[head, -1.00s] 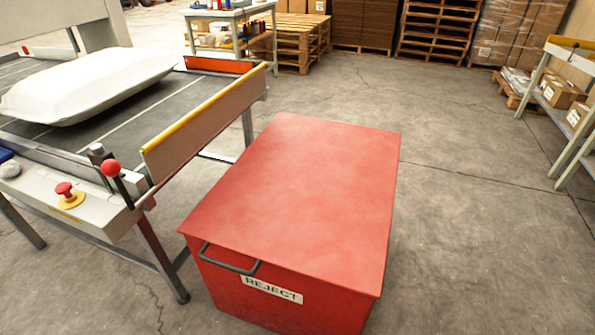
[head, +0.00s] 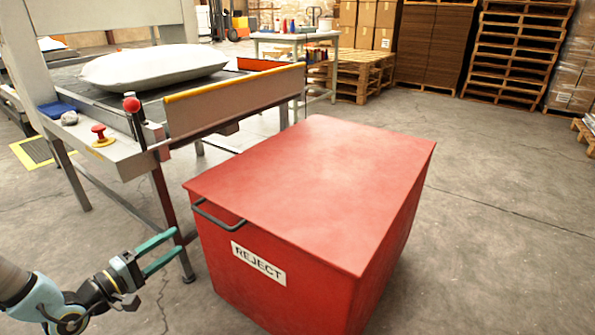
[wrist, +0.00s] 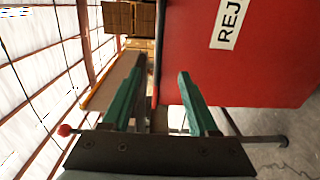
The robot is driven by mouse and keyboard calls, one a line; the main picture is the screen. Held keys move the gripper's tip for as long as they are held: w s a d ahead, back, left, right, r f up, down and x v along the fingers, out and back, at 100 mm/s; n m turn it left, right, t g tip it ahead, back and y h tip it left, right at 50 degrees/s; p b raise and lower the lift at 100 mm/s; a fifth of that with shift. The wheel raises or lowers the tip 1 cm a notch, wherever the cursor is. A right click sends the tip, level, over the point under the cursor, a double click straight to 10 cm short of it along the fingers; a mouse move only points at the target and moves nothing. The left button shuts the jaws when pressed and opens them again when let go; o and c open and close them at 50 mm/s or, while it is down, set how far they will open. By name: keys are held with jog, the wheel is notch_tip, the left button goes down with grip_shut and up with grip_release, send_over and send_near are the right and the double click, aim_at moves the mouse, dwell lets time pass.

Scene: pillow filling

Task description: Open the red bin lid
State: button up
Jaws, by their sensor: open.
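The red bin (head: 285,265) stands on the floor in the head view, with a white REJECT label (head: 258,263) on its front. Its flat red lid (head: 320,185) lies closed on top. A dark handle (head: 217,218) sits at the lid's front left edge. My gripper (head: 168,250) is at the lower left, left of the bin and below the handle, with its green fingers apart and empty. In the wrist view my gripper (wrist: 158,92) is open, and the bin's red side (wrist: 270,70) with part of the label fills the upper right. The handle cannot be made out there.
A conveyor table (head: 110,150) with a white pillow (head: 155,66) stands left of the bin. Its leg (head: 172,225) is close behind my gripper. A red-knobbed lever (head: 132,105) rises at its corner. The floor right of the bin (head: 500,230) is clear.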

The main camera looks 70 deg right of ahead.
aim_at(209, 217)
jog(key=x, duration=0.4)
jog(key=b+x, duration=0.1)
jog(key=x, duration=0.3)
jog(key=b+x, duration=0.1)
jog(key=x, duration=0.3)
jog(key=shift+s, duration=0.3)
jog(key=shift+a+r, duration=0.1)
grip_shut()
dwell(0.3)
